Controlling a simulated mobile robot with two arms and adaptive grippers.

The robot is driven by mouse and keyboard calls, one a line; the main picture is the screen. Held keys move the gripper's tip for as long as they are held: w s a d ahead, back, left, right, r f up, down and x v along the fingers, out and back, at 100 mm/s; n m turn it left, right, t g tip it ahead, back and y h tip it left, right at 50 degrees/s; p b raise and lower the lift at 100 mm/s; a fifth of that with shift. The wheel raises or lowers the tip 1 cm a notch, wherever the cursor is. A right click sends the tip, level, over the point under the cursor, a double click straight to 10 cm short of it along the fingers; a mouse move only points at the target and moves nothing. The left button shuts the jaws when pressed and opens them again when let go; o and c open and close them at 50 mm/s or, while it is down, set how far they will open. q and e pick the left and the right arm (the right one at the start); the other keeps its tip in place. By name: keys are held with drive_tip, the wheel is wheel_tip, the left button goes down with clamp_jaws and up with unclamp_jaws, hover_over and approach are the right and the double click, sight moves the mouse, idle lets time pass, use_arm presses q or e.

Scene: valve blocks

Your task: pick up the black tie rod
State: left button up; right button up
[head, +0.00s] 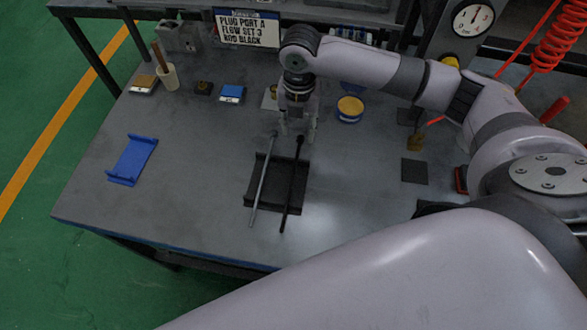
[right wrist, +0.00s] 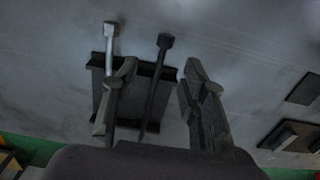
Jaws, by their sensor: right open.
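The black tie rod (head: 294,185) lies on a dark cradle (head: 257,202) in the middle of the table, its knobbed end toward the back. A grey rod (head: 262,182) lies beside it on the left, across the same cradle. My right gripper (head: 298,132) points down over the rods' far ends, open and empty. In the right wrist view, the black rod (right wrist: 156,85) shows between the two open fingers (right wrist: 160,72). The grey rod (right wrist: 110,45) is partly hidden behind the left finger. I cannot tell the exact height above the rods. My left gripper is out of view.
A sign (head: 249,29) at the back reads "PLUG PORT A, FLOW SET 3, ROD BLACK". An empty blue cradle (head: 134,160) lies at left. A yellow-topped round container (head: 350,108) stands right of the gripper. A dark square pad (head: 414,171) lies further right. The table's front left is clear.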

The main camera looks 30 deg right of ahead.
sight(299, 146)
drive_tip(key=f, duration=0.2)
drive_tip(key=f+p, duration=0.1)
drive_tip(key=f, duration=0.1)
drive_tip(key=shift+s, duration=0.35)
drive_tip(key=shift+f, duration=0.7)
drive_tip(key=shift+c, duration=0.4)
clamp_jaws()
